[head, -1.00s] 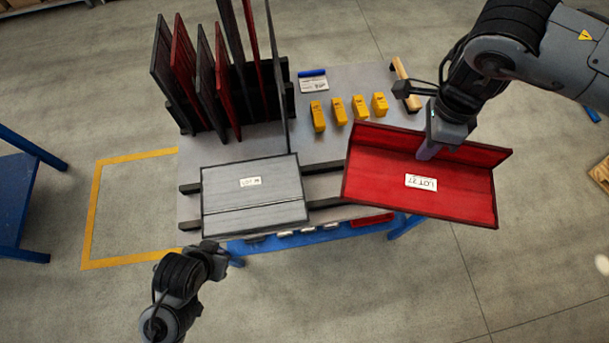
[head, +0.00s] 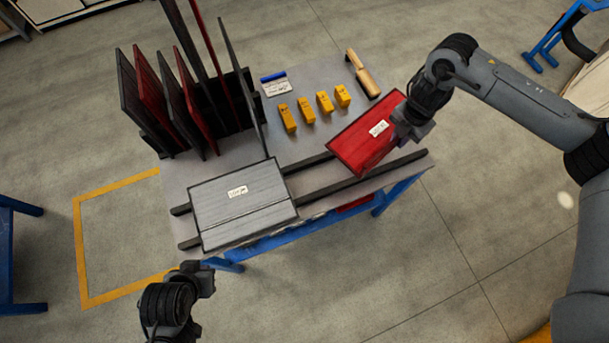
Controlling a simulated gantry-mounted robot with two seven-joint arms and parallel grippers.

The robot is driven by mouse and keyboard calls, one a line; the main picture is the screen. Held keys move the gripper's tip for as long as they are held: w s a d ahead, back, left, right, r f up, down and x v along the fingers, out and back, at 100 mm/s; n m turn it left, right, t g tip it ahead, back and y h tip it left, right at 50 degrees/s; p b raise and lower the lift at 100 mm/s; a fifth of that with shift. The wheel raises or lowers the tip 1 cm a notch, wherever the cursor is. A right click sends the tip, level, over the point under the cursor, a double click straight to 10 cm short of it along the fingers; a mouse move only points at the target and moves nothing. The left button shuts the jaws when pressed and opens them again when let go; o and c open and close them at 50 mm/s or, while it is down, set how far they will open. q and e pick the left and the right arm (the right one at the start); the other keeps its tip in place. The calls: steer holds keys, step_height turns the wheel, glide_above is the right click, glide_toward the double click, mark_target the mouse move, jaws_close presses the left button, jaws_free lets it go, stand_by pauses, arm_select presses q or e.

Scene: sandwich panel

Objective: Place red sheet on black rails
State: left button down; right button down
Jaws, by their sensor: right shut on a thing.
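The red sheet (head: 362,136) with a white label is at the right part of the table, over the black rails (head: 345,188). It is tilted relative to the rails, and I cannot tell whether it touches them. My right gripper (head: 400,132) is shut on the sheet's right edge. A grey sheet (head: 245,205) with a white label lies across the rails at the left. My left gripper (head: 203,272) is in front of the table at the lower left, apart from everything; its fingers are not clear.
A black rack holding several upright dark and red panels (head: 150,90) stands at the table's back left. Several yellow blocks (head: 306,110), a small card with a blue bar (head: 276,84) and a wooden-handled tool (head: 358,70) lie behind the rails.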

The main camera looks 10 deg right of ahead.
steer(key=s+d+f+m+p, duration=0.1)
steer(key=s+d+f+m, duration=0.3)
steer(key=d, duration=0.3)
steer(key=a+f, duration=0.2)
steer(key=a, duration=0.1)
steer(key=w+a+f+b, duration=0.1)
steer(key=a+f, duration=0.1)
steer(key=a, duration=0.2)
steer(key=a+f, duration=0.2)
steer(key=a, duration=0.2)
steer(key=shift+w+f, duration=0.15)
steer(key=shift+w, duration=0.2)
steer(key=shift+f+b, duration=0.5)
steer(key=shift+f, duration=0.05)
step_height(320, 180, down, 3)
steer(key=shift+r+b, duration=0.1)
steer(key=shift+b, duration=0.3)
steer(key=c, duration=1.1)
jaws_free()
